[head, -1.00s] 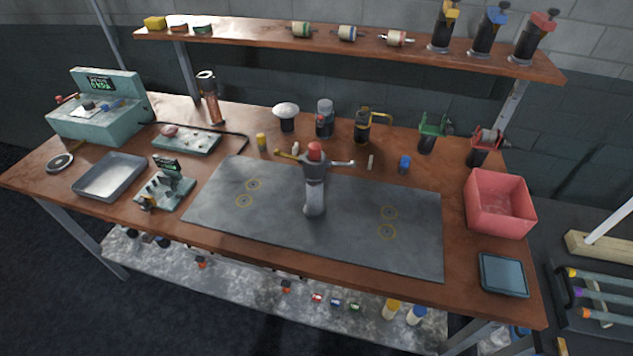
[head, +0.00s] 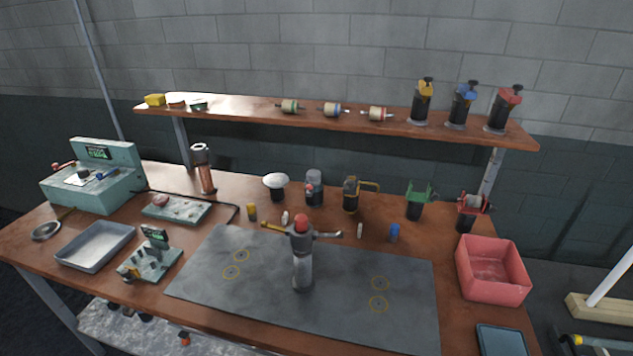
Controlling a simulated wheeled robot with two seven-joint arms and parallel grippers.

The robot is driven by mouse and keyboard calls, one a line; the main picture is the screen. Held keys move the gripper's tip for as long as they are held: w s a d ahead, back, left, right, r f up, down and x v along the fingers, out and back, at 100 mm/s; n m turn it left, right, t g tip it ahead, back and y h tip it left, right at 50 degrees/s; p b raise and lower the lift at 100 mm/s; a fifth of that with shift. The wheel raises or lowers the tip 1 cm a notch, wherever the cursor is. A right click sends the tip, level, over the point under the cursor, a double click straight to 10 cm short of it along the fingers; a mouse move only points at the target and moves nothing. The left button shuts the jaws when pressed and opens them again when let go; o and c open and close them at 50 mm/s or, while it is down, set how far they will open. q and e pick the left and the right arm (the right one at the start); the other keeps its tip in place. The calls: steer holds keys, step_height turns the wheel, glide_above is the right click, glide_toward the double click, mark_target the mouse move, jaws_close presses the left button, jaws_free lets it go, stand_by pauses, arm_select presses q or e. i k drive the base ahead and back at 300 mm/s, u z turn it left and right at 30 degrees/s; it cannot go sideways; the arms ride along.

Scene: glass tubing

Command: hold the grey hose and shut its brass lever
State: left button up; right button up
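A grey upright burner-like piece (head: 303,265) with a red top (head: 301,223) stands on the dark grey mat (head: 225,290) in the middle of the bench. A brass-coloured arm (head: 274,228) reaches from its head to the left, and a grey arm (head: 327,234) reaches to the right. The brass arm could be the lever, but I cannot tell whether it is open or shut. I cannot make out a separate grey hose. Neither of my grippers is in view.
A red bin (head: 492,270) and a blue-grey tray (head: 502,341) are on the right. A metal tray (head: 95,246) and a green machine (head: 93,177) are on the left. Several jars and holders line the back under the shelf (head: 240,107). The mat is otherwise clear.

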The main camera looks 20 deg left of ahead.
mark_target(264, 224)
steer(key=z, duration=2.45)
steer(key=k, duration=1.35)
steer(key=u, duration=1.95)
